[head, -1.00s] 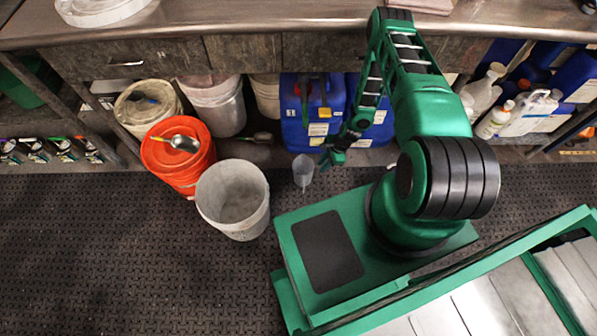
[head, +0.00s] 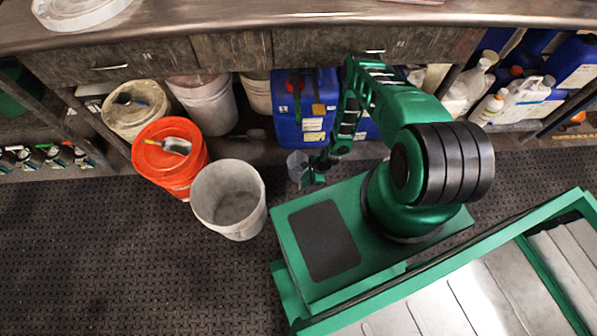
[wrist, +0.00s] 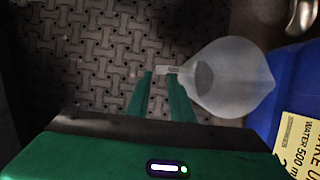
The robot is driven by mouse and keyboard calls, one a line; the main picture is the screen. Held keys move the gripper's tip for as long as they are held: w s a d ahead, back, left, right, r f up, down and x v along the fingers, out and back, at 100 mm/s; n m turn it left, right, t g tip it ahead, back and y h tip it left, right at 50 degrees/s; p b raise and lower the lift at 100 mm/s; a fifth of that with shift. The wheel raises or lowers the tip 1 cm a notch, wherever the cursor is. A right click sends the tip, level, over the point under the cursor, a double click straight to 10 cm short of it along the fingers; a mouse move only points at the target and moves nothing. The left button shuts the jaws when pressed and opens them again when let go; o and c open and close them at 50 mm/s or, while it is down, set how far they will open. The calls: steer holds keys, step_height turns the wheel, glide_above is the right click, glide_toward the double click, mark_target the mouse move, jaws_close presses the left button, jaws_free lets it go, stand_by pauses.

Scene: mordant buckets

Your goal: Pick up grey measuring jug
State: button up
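The grey measuring jug (head: 296,166) is translucent and stands on the dark floor just in front of the blue containers. In the wrist view the jug (wrist: 240,78) is right of centre, its short handle pointing left. My gripper (head: 314,178) is low, right beside the jug in the head view. In the wrist view my gripper (wrist: 163,78) has its two green fingers apart, with the tips at the handle. I cannot tell whether they touch it.
A white bucket (head: 228,200) and an orange bucket (head: 165,178) with a metal scoop stand left of the jug. A blue container (head: 290,112) is close behind it, under the bench (head: 200,30). Textured floor is free at the lower left.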

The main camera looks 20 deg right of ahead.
steer(key=shift+x, duration=2.4)
jaws_close()
steer(key=shift+d, duration=0.1)
